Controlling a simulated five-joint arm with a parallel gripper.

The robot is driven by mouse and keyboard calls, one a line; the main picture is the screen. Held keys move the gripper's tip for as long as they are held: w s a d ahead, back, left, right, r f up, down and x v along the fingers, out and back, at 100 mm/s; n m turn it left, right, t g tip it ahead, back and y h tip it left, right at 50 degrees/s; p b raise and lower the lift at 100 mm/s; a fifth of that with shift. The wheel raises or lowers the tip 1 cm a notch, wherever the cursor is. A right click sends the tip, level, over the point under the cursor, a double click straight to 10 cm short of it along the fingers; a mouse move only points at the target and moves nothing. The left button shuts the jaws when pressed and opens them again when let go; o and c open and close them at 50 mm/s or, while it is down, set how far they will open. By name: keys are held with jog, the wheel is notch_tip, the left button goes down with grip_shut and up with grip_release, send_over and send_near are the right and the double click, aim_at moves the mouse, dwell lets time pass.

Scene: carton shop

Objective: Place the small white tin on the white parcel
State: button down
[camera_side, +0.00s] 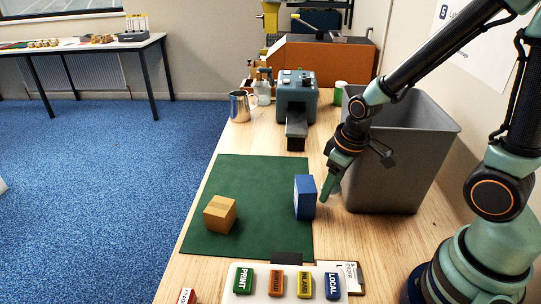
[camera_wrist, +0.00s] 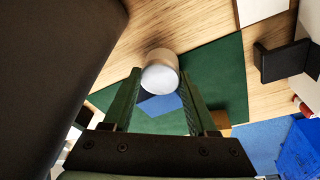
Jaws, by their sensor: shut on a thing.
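The small white tin (camera_wrist: 160,74) is between the fingertips of my gripper (camera_wrist: 160,82) in the wrist view, and the gripper is shut on it. In the side view my gripper (camera_side: 331,187) is just right of a blue box (camera_side: 305,198), near the mat's right edge, with the pale tin (camera_side: 336,199) partly hidden by a finger. I cannot make out a white parcel in either view. The blue box stands upright on the green mat, and a tan carton (camera_side: 220,214) sits to its left.
A tall grey bin (camera_side: 408,160) stands close behind my gripper. A white tray (camera_side: 260,291) of labelled blocks and a clipboard (camera_side: 350,275) lie at the front. A metal jug (camera_side: 240,106) and a blue-grey machine (camera_side: 296,98) stand farther back. The green mat's (camera_side: 245,178) middle is clear.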

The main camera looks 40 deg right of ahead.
jog(key=shift+s+d+f+n, duration=0.1)
jog(key=shift+f+n, duration=0.05)
jog(key=shift+f, duration=0.45)
jog(key=shift+s+f+n, duration=0.1)
jog(key=shift+f+n, duration=0.05)
jog(key=shift+f, duration=0.45)
send_over(327, 221)
jog(key=shift+s+x, duration=0.2)
jog(key=shift+x, duration=0.85)
jog(key=shift+s+x, duration=0.25)
jog(key=shift+x, duration=0.75)
jog(key=shift+f, duration=0.2)
jog(key=shift+c, duration=2.4)
grip_release()
